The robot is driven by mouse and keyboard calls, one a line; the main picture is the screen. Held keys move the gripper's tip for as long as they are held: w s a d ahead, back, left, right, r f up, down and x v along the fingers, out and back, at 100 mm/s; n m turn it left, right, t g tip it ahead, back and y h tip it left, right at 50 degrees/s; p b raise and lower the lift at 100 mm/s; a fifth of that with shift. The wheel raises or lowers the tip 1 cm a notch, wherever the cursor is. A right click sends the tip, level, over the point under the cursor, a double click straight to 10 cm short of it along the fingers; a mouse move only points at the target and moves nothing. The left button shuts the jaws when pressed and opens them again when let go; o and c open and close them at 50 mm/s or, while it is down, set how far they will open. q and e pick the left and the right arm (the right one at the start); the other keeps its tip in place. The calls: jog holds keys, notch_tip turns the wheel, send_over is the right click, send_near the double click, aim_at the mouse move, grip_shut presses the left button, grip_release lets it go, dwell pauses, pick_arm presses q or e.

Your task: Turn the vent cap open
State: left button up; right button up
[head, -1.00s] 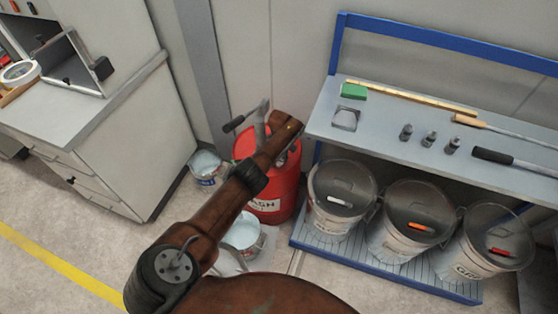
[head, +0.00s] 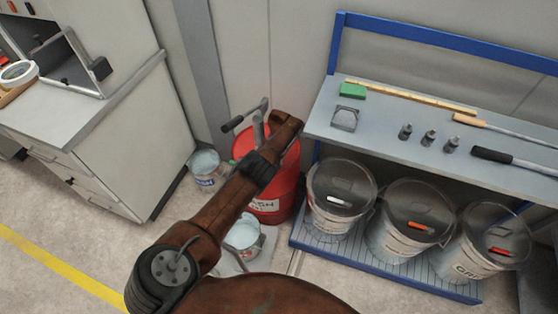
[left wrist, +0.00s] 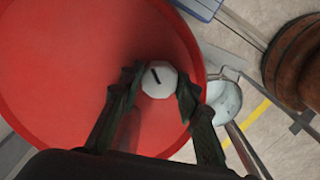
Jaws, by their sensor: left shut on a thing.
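The vent cap (left wrist: 158,77) is a small white round cap with a dark line on it, on the red top of the drum (left wrist: 60,60). In the left wrist view, my left gripper (left wrist: 160,86) has one finger on each side of the cap and is shut on it. In the head view, the red drum (head: 285,190) stands on the floor between cabinet and bench. My left arm reaches over it and hides the cap and the fingers there. The cap's dark line lies slanted in the wrist view. My right gripper is not in view.
A pump with a handle (head: 246,114) rises from the drum. An open pail (head: 243,234) stands in front and another pail (head: 206,168) to its left. A blue-framed bench (head: 380,122) with tools and lidded buckets (head: 341,186) is close on the right.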

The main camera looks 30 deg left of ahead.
pick_arm(q)
jog(key=n, duration=0.3)
jog(key=shift+w+a+r+n, duration=0.1)
jog(key=shift+r+n, duration=0.05)
jog(key=shift+n, duration=0.15)
jog(key=shift+a+n, duration=0.1)
jog(key=shift+n, duration=1.8)
jog(key=o, duration=1.2)
jog(key=shift+c, duration=0.2)
